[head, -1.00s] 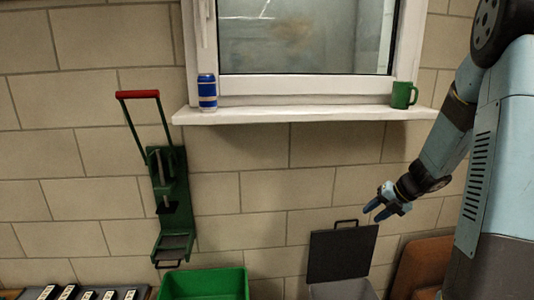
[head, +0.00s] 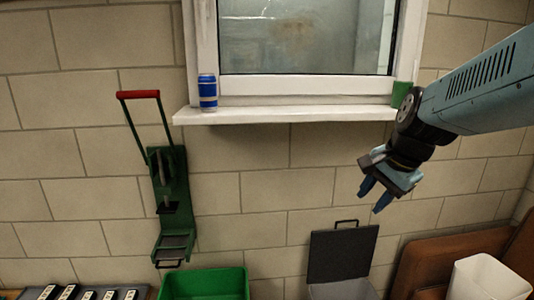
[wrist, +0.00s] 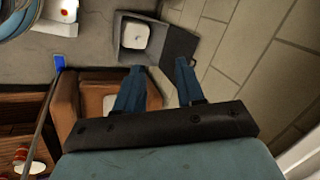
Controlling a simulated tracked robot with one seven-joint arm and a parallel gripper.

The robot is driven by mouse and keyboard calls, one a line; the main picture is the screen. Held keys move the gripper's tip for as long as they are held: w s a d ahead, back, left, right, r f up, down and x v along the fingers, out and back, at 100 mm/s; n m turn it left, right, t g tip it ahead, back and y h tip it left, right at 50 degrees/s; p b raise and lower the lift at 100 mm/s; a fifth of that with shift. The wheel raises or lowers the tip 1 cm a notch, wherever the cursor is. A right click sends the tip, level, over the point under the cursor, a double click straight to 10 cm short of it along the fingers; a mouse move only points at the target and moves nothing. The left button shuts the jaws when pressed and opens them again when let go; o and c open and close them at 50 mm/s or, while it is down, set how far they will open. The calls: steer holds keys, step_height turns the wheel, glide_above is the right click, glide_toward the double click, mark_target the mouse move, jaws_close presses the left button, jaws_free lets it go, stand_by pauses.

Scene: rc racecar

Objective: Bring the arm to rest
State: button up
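My gripper (head: 375,195) hangs in front of the brick wall at the right, below the window sill, with its blue fingers pointing down. The fingers are apart with nothing between them. In the wrist view my gripper (wrist: 158,76) also shows both blue fingers spread and empty. My arm reaches in from the right edge of the head view, its forearm sloping slightly down to the wrist.
The window sill (head: 290,116) holds a blue can (head: 207,93) and a partly hidden green cup (head: 401,93). A green lever press (head: 172,190) is on the wall. Below are a green bin (head: 203,284), an open grey lidded box (head: 342,256) and a white bin (head: 487,279).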

steer(key=s+r+n+t+h, duration=0.1)
steer(key=s+r+n, duration=0.2)
steer(key=s+n, duration=0.6)
steer(key=shift+d+n+h, duration=0.3)
steer(key=shift+n+h, duration=0.1)
steer(key=shift+n, duration=0.8)
